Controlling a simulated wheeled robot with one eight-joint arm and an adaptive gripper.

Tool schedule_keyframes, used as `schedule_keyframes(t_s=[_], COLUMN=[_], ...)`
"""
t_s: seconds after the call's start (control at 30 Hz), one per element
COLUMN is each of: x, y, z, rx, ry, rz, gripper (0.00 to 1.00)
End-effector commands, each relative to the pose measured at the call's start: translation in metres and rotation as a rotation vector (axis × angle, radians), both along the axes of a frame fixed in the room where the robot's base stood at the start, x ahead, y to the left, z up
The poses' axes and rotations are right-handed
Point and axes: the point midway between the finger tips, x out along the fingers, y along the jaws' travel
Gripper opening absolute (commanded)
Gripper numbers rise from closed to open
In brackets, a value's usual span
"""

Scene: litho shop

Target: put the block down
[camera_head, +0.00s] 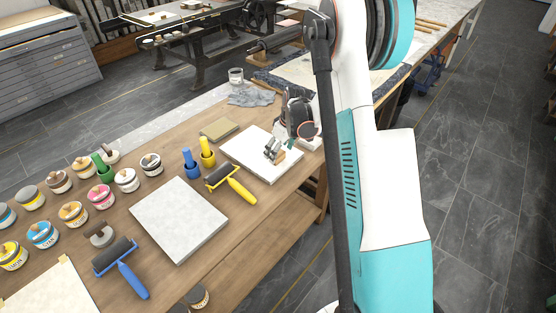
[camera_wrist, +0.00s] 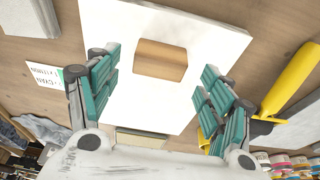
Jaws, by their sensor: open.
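The tan wooden block (camera_wrist: 161,60) lies on a white slab (camera_wrist: 105,15), framed by my open fingers in the wrist view. My gripper (camera_wrist: 160,75) is open, with its teal finger pads apart on either side and clear space between each pad and the block. In the head view my gripper (camera_head: 273,148) is low over the same white slab (camera_head: 236,149), and the block (camera_head: 280,156) shows partly behind the fingers. Exact finger height above the slab cannot be told.
A grey stone slab (camera_head: 180,218), a blue-handled roller (camera_head: 122,267) and several ink tins occupy the table's left. A thin tan block (camera_head: 219,130) lies behind the slab.

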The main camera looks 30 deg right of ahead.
Motion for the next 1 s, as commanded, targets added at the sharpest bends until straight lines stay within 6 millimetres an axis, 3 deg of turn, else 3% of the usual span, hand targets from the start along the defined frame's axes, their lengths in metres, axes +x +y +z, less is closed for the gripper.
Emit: schedule_keyframes(t_s=[0.03,0.13,0.4,0.43,0.63,1.0], x=[0.002,0.005,0.007,0.007,0.007,0.007], y=[-0.001,0.001,0.001,0.001,0.001,0.001], z=[-0.013,-0.025,-0.029,-0.029,-0.029,-0.027], rx=[0.000,0.000,0.000,0.000,0.000,0.000], ry=[0.000,0.000,-0.001,-0.001,-0.001,-0.001], rz=[0.000,0.000,0.000,0.000,0.000,0.000], gripper=[0.73,0.73,0.73,0.71,0.26,0.22])
